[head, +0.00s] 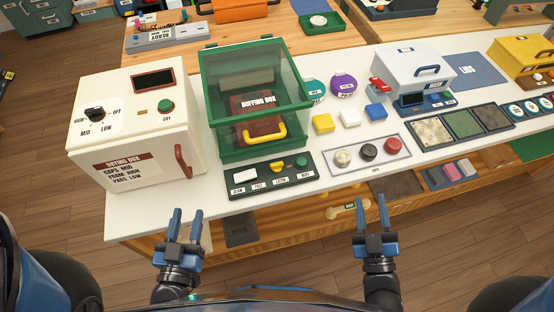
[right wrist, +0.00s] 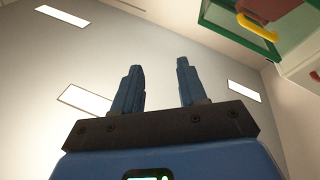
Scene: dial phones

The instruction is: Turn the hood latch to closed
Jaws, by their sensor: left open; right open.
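The green-framed buffing box (head: 214,150) with a clear hood stands on the white bench in the head view, a dark red unit with a yellow handle (head: 265,132) inside. In front of it lies a dark control panel (head: 258,186) with a white switch (head: 245,175), a small yellow knob (head: 277,167) and a green button (head: 302,162). The yellow knob seems to be the latch; its label is too small to read surely. My left gripper (head: 186,213) is open and empty before the bench's front edge. My right gripper (head: 376,208) is open and empty, lower right of the panel; its parted fingers show in the right wrist view (right wrist: 160,68).
A cream box (head: 135,135) with a black dial and red handle stands left of the hood. A tray with three round pads (head: 342,158) lies right of the panel. Yellow, white and blue blocks (head: 349,118) sit behind it. Open floor lies before the bench.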

